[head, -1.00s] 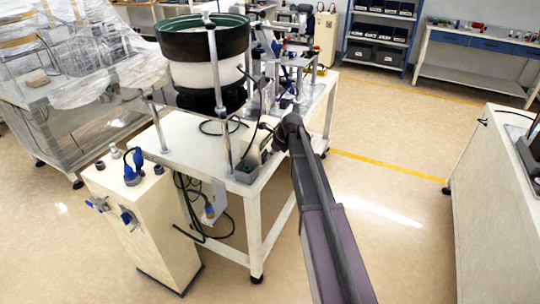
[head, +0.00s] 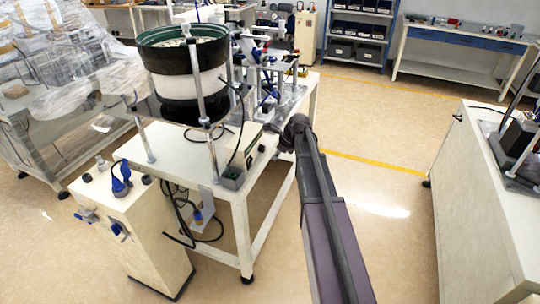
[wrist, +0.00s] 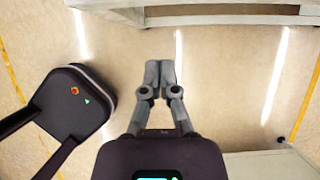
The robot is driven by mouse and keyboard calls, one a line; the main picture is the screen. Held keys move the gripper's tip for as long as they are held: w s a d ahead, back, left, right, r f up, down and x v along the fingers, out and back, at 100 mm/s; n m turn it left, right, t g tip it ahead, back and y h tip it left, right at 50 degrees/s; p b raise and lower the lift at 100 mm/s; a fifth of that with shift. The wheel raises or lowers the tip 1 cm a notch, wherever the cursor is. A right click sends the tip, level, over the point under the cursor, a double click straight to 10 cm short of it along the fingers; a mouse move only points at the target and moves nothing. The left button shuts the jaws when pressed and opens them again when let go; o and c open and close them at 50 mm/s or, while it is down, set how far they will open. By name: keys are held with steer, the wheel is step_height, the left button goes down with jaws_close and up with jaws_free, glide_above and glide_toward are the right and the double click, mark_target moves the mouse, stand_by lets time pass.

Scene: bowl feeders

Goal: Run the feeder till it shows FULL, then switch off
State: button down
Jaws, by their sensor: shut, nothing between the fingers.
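The bowl feeder (head: 188,84) stands on a white table in the head view, with a dark green rim, a white band and a black base. Pale parts show inside its bowl. A small beige box (head: 246,150) sits at the table's right front corner, with a small dark grey box (head: 232,179) beside it. No readable display or FULL sign shows, and I cannot tell the switch state. My gripper (wrist: 159,68) is shut and empty in the wrist view, above bare floor. In the head view my arm ends right of the beige box, and the fingers cannot be made out.
A beige cabinet (head: 135,235) with blue fittings stands at the front left, and cables hang beside it. A white bench (head: 485,200) stands on the right. Open floor (head: 390,235) lies between bench and feeder table. A pale furniture edge (wrist: 220,20) crosses the wrist view's top.

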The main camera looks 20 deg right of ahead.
steer(key=shift+s+d+r+p, duration=0.3)
steer(key=shift+d+r+p, duration=0.05)
steer(key=shift+r, duration=0.15)
steer(key=shift+s+d+r+p, duration=0.3)
steer(key=shift+d+r+p, duration=0.05)
steer(key=shift+r, duration=0.1)
steer(key=s+a+n+g+h, duration=0.1)
steer(key=s+a+n, duration=0.3)
steer(key=s+n, duration=0.4)
steer(key=s+a+f+n+g+h, duration=0.1)
steer(key=s+a+n, duration=0.3)
steer(key=s+n, duration=0.4)
steer(key=s+a+n+g+h, duration=0.1)
steer(key=s+a+n, duration=0.3)
steer(key=s+n, duration=0.4)
steer(key=shift+a+f+n+h, duration=0.2)
steer(key=shift+n+h, duration=0.4)
steer(key=shift+n, duration=0.3)
